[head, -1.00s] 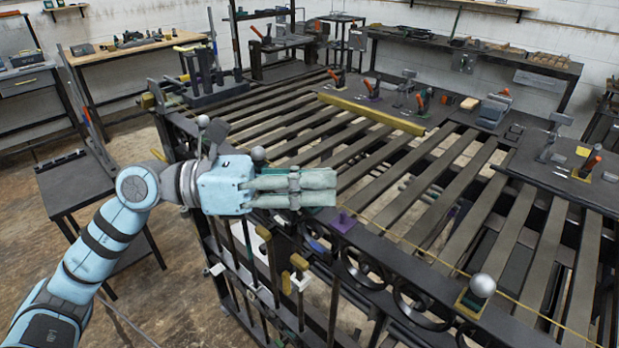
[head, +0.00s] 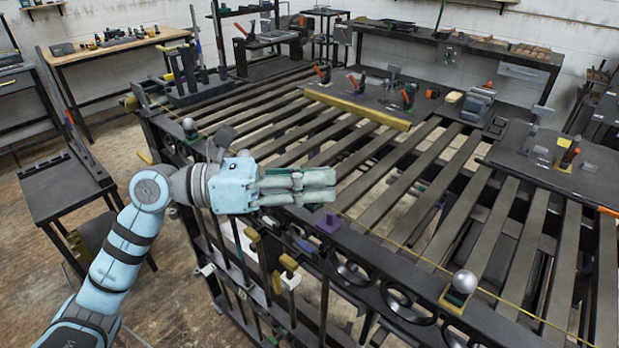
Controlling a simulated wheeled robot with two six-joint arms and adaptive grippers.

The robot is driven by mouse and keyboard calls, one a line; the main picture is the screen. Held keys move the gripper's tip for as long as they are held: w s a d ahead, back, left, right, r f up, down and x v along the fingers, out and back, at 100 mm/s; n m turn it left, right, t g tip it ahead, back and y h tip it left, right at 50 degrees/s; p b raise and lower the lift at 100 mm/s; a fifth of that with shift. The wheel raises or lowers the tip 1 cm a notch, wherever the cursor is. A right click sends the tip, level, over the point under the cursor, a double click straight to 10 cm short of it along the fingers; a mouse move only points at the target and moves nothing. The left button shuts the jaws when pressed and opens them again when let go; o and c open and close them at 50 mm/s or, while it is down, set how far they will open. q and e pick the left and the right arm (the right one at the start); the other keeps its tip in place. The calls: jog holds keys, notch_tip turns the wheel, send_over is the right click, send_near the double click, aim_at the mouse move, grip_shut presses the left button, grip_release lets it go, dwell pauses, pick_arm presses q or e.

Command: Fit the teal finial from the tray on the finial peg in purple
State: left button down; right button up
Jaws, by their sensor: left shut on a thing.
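My left gripper (head: 333,186) reaches in from the left and lies level over the near rail of the dark slatted gate frame. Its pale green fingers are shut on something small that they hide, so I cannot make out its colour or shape. The purple square base with its short peg (head: 329,221) sits on the rail just below the fingertips, apart from them in the picture. I cannot clearly make out the teal finial or its tray. My right gripper is out of view.
A silver ball (head: 464,281) stands on a yellow base further right along the rail. A yellow bar (head: 358,110) and orange-handled clamps (head: 408,94) lie beyond. Open gaps separate the slats.

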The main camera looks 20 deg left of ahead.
pick_arm(q)
jog(key=shift+w+d+f, duration=0.1)
jog(key=shift+w+d, duration=0.2)
jog(key=shift+w, duration=0.25)
jog(key=shift+w+d+f, duration=0.2)
jog(key=shift+w+d, duration=0.05)
jog(key=shift+w, duration=0.4)
jog(key=shift+w+d+f, duration=0.15)
jog(key=shift+w+d, duration=0.1)
jog(key=shift+w, duration=0.35)
jog(key=shift+f+b, duration=0.75)
jog(key=shift+f, duration=0.5)
jog(key=shift+h+b, duration=0.5)
jog(key=shift+b, duration=0.65)
jog(key=shift+r, duration=0.1)
jog(key=shift+f+b, duration=1.65)
jog(key=shift+f, duration=0.15)
